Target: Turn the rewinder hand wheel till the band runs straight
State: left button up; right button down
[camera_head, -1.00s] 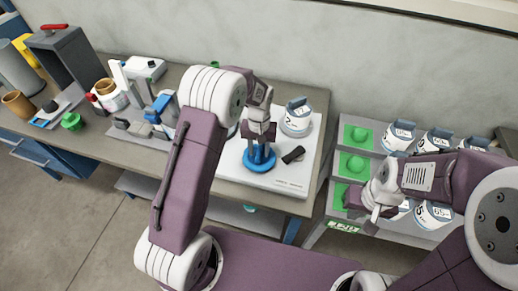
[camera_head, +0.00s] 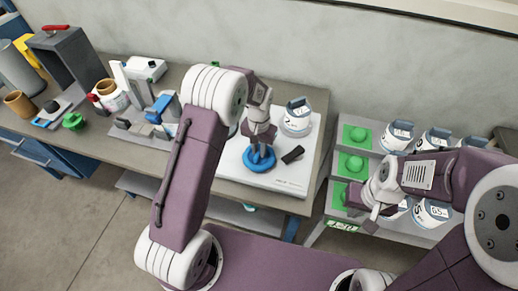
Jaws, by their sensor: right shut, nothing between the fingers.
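A round blue wheel (camera_head: 249,168), which looks like the hand wheel, lies on the white base plate (camera_head: 285,180) at the right end of the workbench. My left gripper (camera_head: 259,152) points down at its middle, with the fingertips at the hub. The fingers hide the hub, and I cannot tell how tightly they close. A white reel (camera_head: 296,123) with a dark blue top stands behind it on the plate. I cannot make out the band. My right gripper (camera_head: 371,222) is shut and empty, in front of the stepped grey rack (camera_head: 345,170).
A small black block (camera_head: 292,154) lies on the plate right of the wheel. The rack holds green pieces (camera_head: 356,163) and several white labelled reels (camera_head: 396,136). A grey box-shaped unit (camera_head: 65,58), an orange-brown cup (camera_head: 17,103) and a green piece (camera_head: 73,121) stand at the bench's left.

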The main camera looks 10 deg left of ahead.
aim_at(259, 152)
pick_arm(q)
jog(key=shift+o, duration=1.4)
notch_tip(259, 152, up, 9)
jog(key=shift+b, duration=0.4)
jog(key=shift+r, duration=0.1)
jog(key=s+a+r, duration=0.3)
jog(key=s+r, duration=0.1)
jog(key=s, duration=0.1)
jog(key=s+f+n, duration=0.1)
jog(key=s+f, duration=0.2)
jog(key=s, duration=0.3)
jog(key=s+a+f+n+t, duration=0.1)
jog(key=s+f, duration=0.3)
jog(key=s, duration=0.3)
jog(key=shift+s+a, duration=0.15)
jog(key=shift+s, duration=0.05)
jog(key=shift+s, duration=0.1)
